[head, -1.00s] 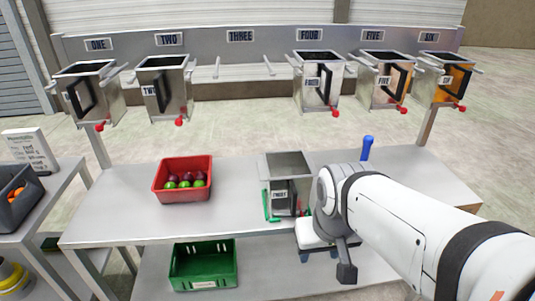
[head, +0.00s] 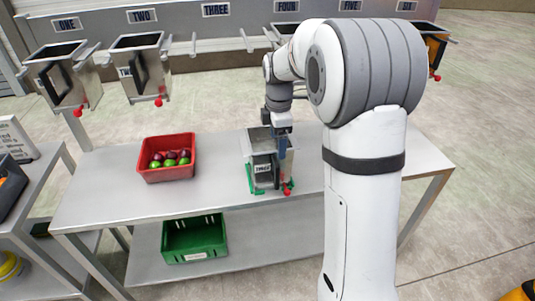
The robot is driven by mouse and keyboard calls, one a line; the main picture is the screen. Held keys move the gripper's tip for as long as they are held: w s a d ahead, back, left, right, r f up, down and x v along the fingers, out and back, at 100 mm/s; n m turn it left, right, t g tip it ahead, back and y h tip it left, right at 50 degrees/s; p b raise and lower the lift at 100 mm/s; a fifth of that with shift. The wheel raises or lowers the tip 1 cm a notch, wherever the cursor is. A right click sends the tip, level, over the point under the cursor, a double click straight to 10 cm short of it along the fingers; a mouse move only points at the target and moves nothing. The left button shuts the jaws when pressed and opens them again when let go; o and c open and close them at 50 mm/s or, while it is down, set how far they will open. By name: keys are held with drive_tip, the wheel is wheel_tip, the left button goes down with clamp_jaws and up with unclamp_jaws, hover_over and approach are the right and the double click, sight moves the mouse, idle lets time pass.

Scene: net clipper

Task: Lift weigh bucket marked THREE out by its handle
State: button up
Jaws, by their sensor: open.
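The metal weigh bucket marked THREE (head: 256,143) stands upright on the grey table in the head view, with an open top and its label facing me. A green holder or frame shows around its base. Its dark handle is on the front, partly hidden by my gripper. A red knob (head: 287,190) shows at its lower right. My gripper (head: 284,152) points down at the bucket's front right, close to the handle. It is open. I cannot tell whether the handle lies between its fingers.
Buckets ONE (head: 58,75) and TWO (head: 138,68) hang on the rail behind; the pegs under sign THREE (head: 216,10) are empty. A red crate of fruit (head: 151,174) stands left on the table (head: 110,192). A green crate (head: 195,256) is on the lower shelf. My arm hides much at right.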

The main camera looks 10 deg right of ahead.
sight(271, 164)
drive_tip(key=f, duration=0.4)
drive_tip(key=f+p, duration=0.1)
drive_tip(key=f, duration=0.3)
drive_tip(key=shift+s+a, duration=0.15)
drive_tip(key=shift+s, duration=0.05)
drive_tip(key=shift+r, duration=0.1)
clamp_jaws()
idle(0.5)
